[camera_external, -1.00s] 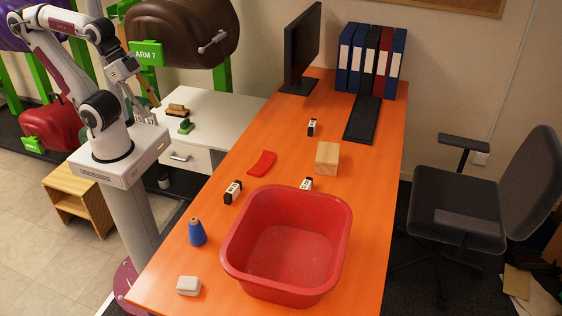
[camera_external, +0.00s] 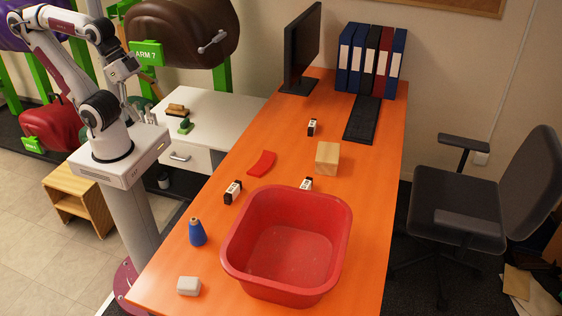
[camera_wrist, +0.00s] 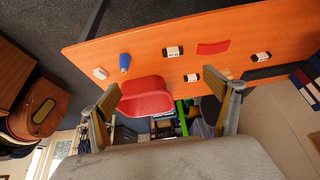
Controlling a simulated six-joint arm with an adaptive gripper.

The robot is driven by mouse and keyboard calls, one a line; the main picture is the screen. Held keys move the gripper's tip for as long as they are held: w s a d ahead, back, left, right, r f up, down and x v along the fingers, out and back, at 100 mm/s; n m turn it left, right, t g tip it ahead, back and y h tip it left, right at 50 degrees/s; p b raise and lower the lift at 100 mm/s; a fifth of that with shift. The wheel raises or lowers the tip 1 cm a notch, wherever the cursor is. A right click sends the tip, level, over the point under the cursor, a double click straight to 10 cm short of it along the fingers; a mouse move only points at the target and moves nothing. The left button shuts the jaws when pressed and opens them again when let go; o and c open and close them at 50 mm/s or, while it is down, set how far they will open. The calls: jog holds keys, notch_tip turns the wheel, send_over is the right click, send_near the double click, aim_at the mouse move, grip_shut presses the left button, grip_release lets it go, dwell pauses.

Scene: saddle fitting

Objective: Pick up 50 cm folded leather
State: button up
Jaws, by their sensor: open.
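Three small dark pieces with white labels lie on the orange table: one left of the red tub (camera_external: 232,193), one at the tub's back rim (camera_external: 306,184), one farther back (camera_external: 311,127). In the wrist view they show as labelled pieces (camera_wrist: 173,52), (camera_wrist: 192,78) and (camera_wrist: 261,56). The label print is too small to read, so I cannot tell which is the 50 cm folded leather. A flat red curved piece (camera_external: 262,163) lies among them. My gripper (camera_wrist: 167,105) is open and empty, its fingers wide apart, away from the table and above the white side desk.
A large red tub (camera_external: 287,245) takes up the table's front. A blue cone (camera_external: 197,233), a white block (camera_external: 188,286) and a wooden block (camera_external: 327,157) stand nearby. A monitor (camera_external: 301,50), keyboard (camera_external: 363,119) and binders (camera_external: 372,60) are at the back. The table's middle has free room.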

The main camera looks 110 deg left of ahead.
jog(key=shift+w, duration=0.1)
jog(key=w+a+r+n+t+y, duration=0.25)
jog(key=w+a+t+y, duration=0.3)
jog(key=w+a, duration=2.85)
jog(key=w+a+f+m+h, duration=0.1)
jog(key=w+a+f, duration=0.3)
jog(key=a+f, duration=0.95)
jog(key=s+a+f+h, duration=0.1)
jog(key=s+a+f, duration=0.1)
jog(key=f, duration=0.3)
jog(key=s+a+f+t+h, duration=0.1)
jog(key=s+a+f, duration=0.1)
jog(key=f, duration=0.4)
jog(key=s+a+f+t+h, duration=0.1)
jog(key=s+a+f, duration=0.1)
jog(key=f, duration=0.4)
jog(key=shift+s+a+m, duration=0.1)
jog(key=shift+a+m, duration=0.25)
jog(key=shift+a, duration=0.1)
jog(key=shift+f+t+h, duration=0.1)
jog(key=shift+t+h, duration=0.15)
